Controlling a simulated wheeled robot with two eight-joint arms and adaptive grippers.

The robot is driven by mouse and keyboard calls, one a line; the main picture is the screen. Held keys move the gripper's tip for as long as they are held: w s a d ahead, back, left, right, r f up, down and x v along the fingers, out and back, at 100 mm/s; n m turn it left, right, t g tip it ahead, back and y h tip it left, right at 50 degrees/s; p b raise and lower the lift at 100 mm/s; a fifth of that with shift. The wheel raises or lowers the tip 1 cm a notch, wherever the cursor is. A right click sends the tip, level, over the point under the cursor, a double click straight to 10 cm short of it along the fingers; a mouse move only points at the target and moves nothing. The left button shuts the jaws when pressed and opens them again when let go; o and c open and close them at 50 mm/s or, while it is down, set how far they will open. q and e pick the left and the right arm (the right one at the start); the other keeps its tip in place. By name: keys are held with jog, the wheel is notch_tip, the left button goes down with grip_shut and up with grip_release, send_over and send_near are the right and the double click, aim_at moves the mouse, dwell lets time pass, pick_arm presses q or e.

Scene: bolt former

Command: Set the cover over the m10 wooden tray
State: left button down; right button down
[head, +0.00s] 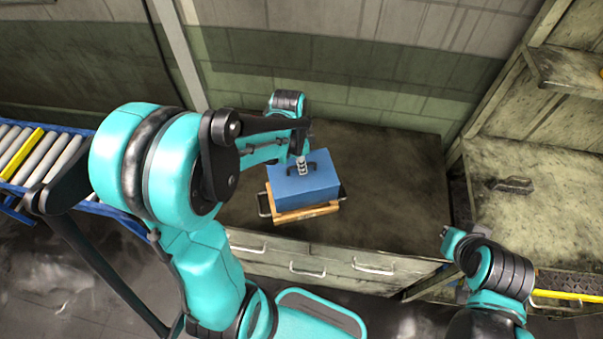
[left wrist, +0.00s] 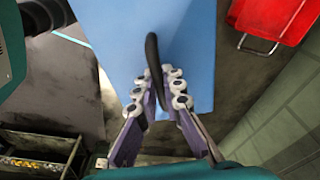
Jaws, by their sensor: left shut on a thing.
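The blue cover (head: 312,188) is a box with a dark handle on top. It sits over the wooden tray (head: 307,214), whose light-wood front edge and metal side handles show below it. I cannot tell whether the cover rests on the tray or hangs just above it. My left gripper (head: 302,167) is above the cover, shut on its handle. In the left wrist view, the fingers (left wrist: 160,92) flank the black handle (left wrist: 152,65) against the blue top. The tray's inside is hidden. My right arm is at lower right; its gripper (head: 452,243) is small and unclear.
A shelf unit (head: 540,160) stands at right, a roller conveyor (head: 35,155) at left. A red container (left wrist: 278,18) shows in the left wrist view.

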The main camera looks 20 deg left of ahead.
pick_arm(q)
notch_tip(320, 180, down, 4)
jog(key=shift+f+b, duration=0.1)
jog(key=shift+b, duration=0.4)
jog(key=c, duration=1.6)
grip_release()
jog(key=shift+c, duration=0.2)
